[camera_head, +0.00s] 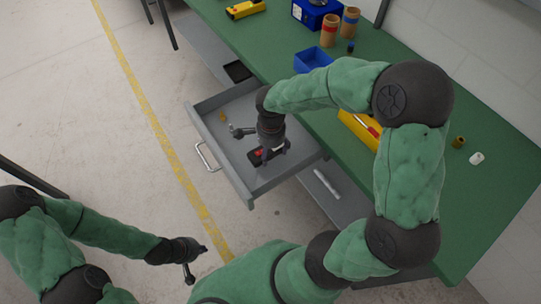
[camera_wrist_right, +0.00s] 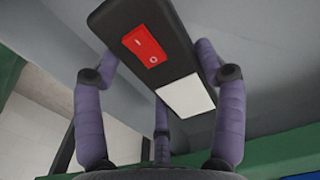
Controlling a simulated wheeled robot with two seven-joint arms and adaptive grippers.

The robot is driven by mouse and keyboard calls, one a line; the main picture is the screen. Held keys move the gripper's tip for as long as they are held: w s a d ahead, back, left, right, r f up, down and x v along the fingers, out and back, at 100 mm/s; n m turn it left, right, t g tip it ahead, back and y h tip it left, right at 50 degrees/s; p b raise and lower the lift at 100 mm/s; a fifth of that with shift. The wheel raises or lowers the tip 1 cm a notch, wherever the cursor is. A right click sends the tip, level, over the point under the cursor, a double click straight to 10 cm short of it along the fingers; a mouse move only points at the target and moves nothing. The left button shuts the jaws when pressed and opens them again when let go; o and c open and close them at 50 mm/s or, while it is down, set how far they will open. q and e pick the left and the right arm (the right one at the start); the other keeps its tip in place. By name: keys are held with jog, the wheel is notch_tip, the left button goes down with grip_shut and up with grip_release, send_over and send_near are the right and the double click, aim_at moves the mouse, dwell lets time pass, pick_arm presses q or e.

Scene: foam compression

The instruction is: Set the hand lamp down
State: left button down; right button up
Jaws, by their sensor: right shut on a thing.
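The hand lamp (camera_wrist_right: 140,30) is a black bar with a red switch and a white patch in the right wrist view. The purple fingers of my right gripper (camera_wrist_right: 160,85) are around it and shut on it. In the head view my right gripper (camera_head: 268,150) points down over the open grey drawer (camera_head: 213,137), and the black lamp with its red spot (camera_head: 254,157) shows at its fingers. I cannot tell whether the lamp touches the drawer floor. My left gripper (camera_head: 195,262) is empty over the floor at lower left, its fingers apart.
The green workbench (camera_head: 480,205) holds a blue bin (camera_head: 312,58), a yellow tray (camera_head: 357,128), brown cylinders (camera_head: 330,30) and a yellow tool (camera_head: 245,8). The drawer walls stand close around my right gripper.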

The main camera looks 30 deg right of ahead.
aim_at(270, 155)
jog(key=shift+w+f, duration=0.25)
jog(key=shift+f, duration=0.2)
jog(key=shift+d+f+b, duration=0.1)
jog(key=shift+f+b, duration=0.55)
jog(key=shift+f, duration=0.8)
jog(key=shift+f, duration=0.15)
jog(key=o, duration=1.3)
jog(key=shift+r, duration=0.3)
notch_tip(270, 155, up, 12)
jog(key=p, duration=0.4)
jog(key=shift+f, duration=0.15)
